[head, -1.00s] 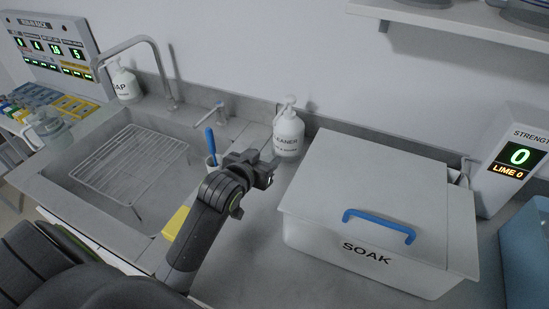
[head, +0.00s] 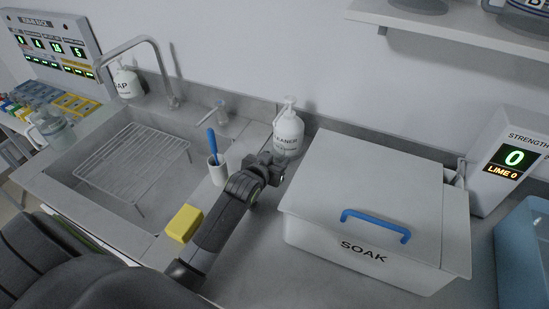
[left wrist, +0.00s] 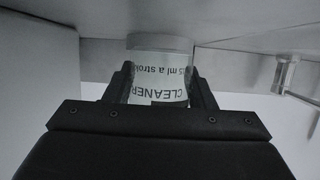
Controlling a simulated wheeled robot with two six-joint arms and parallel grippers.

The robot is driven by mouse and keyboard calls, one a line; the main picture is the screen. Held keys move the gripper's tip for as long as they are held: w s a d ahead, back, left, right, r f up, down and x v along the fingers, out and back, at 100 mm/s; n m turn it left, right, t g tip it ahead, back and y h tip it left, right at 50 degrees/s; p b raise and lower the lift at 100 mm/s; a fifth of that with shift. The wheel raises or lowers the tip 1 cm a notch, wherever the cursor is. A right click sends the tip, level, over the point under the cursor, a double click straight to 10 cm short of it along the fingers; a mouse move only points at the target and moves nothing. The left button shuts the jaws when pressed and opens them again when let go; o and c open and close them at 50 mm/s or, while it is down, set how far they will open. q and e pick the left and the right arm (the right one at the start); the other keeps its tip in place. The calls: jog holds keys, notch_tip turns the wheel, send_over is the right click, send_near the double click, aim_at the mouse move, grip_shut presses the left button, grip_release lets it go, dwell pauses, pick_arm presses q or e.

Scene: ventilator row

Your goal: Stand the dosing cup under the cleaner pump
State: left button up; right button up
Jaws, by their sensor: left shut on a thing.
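The cleaner pump bottle (head: 288,136) stands upright by the back wall, left of the soak box. My left gripper (head: 273,168) is low in front of it, close to its base. In the left wrist view my left gripper (left wrist: 160,88) is shut on a clear cup, which looks like the dosing cup (left wrist: 160,42). The bottle's label, with CLEANER on it, shows upside down through the cup. In the head view the cup cannot be made out. Whether the cup touches the counter or the bottle, I cannot tell. My right gripper is not in view.
The white SOAK box (head: 375,200) with a blue handle stands close on the right. A white holder (head: 217,170) with a blue-handled brush and a yellow sponge (head: 184,223) are left of my arm. The sink (head: 75,185) with its wire rack lies further left.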

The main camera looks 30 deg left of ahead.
pick_arm(q)
jog(key=shift+f, duration=0.1)
jog(key=shift+f, duration=0.3)
jog(key=shift+s+f, duration=0.2)
jog(key=shift+f, duration=0.05)
jog(key=o, duration=0.9)
jog(key=shift+f, duration=0.15)
jog(key=shift+c, duration=0.2)
jog(key=shift+o, duration=0.5)
jog(key=shift+f+b, duration=0.1)
jog(key=shift+b, duration=0.2)
jog(key=shift+r, duration=0.65)
jog(key=v, duration=1.2)
jog(key=shift+w+r, duration=0.15)
jog(key=shift+r, duration=0.05)
